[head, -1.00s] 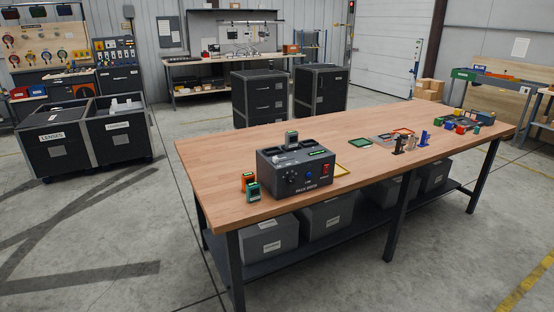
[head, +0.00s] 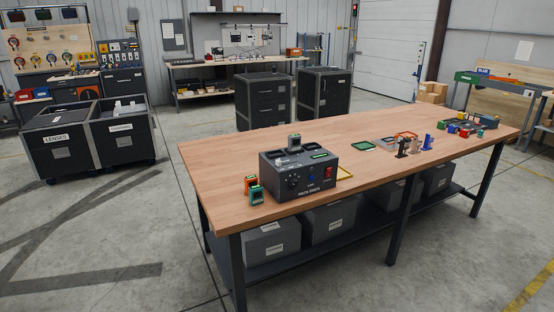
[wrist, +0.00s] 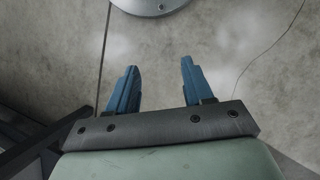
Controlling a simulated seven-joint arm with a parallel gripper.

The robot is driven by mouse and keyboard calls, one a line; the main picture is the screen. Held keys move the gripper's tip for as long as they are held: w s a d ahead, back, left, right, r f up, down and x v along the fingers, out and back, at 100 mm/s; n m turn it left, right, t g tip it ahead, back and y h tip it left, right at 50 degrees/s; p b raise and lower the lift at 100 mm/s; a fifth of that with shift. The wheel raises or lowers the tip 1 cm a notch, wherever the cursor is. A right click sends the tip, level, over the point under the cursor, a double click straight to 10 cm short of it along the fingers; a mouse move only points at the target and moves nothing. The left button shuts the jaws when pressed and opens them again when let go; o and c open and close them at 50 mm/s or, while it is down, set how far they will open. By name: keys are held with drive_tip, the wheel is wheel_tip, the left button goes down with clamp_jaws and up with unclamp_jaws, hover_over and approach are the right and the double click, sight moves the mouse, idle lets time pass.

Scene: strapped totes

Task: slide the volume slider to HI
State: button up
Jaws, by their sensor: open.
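A volume slider and a HI mark cannot be made out at this size. My gripper (wrist: 156,88) shows in the wrist view with its two blue fingers apart and nothing between them. It is over bare concrete floor, away from the box. It does not show in the head view.
The wooden table (head: 225,160) has orange and teal blocks (head: 254,190) left of the box. Right of it are frames (head: 363,146), small stands (head: 403,148) and coloured blocks. Grey bins (head: 335,217) sit on the lower shelf. The table's left end is clear.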

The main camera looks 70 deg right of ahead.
drive_tip(key=w+d+r+m+t, duration=0.1)
drive_tip(key=w+d+r+m, duration=0.2)
drive_tip(key=w+d+r, duration=0.65)
drive_tip(key=w+d+r+m+t, duration=0.1)
drive_tip(key=w+d+r+m, duration=0.25)
drive_tip(key=w+d, duration=0.6)
drive_tip(key=d+r+m+t+h, duration=0.1)
drive_tip(key=d+r+m, duration=0.2)
drive_tip(key=d+r, duration=0.85)
drive_tip(key=d+r+m+h, duration=0.1)
drive_tip(key=d+r+m, duration=0.1)
drive_tip(key=d+r, duration=0.9)
wheel_tip(320, 180, up, 35)
drive_tip(key=m+g+h, duration=0.1)
drive_tip(key=m, duration=1)
hover_over(278, 160)
drive_tip(key=w+a, duration=0.4)
drive_tip(key=x, duration=1.3)
drive_tip(key=shift+s+d+r, duration=0.1)
drive_tip(key=shift+s+r, duration=0.05)
drive_tip(key=shift+s, duration=0.1)
drive_tip(key=shift+c, duration=0.4)
